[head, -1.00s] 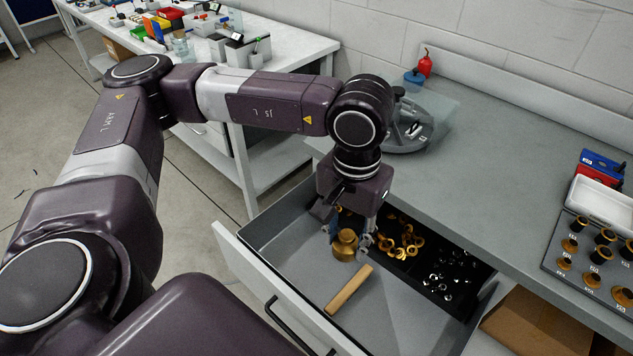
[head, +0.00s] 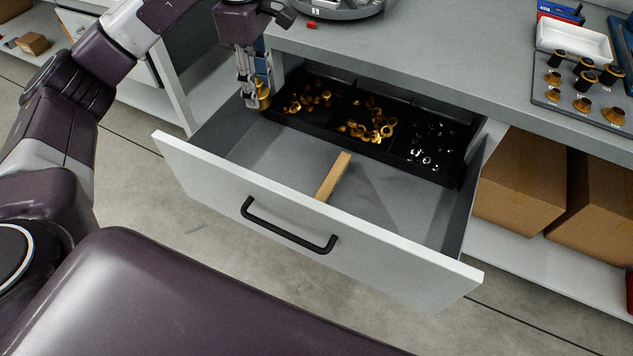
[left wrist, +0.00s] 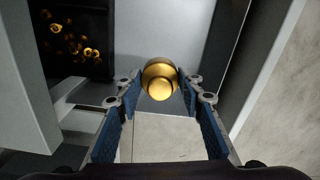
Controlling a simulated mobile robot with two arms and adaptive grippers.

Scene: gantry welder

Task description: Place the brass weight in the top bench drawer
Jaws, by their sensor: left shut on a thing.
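The brass weight (head: 264,92) is a gold, rounded knob shape. My left gripper (head: 252,90) is shut on it, at the rear left of the open drawer (head: 240,198). In the left wrist view the weight (left wrist: 159,80) sits between the two fingertips (left wrist: 155,95), with grey drawer surface behind it. I cannot tell exactly how high it is above the drawer bottom. The drawer has a white front and a black handle (head: 285,232). My right gripper is not in view.
A black divided tray (head: 335,140) of brass and silver small parts fills the drawer's back. A wooden block (head: 333,177) lies in front of it. Bare drawer floor shows around the block. The grey benchtop (head: 430,65) overhangs the back, and cardboard boxes (head: 520,180) stand at right.

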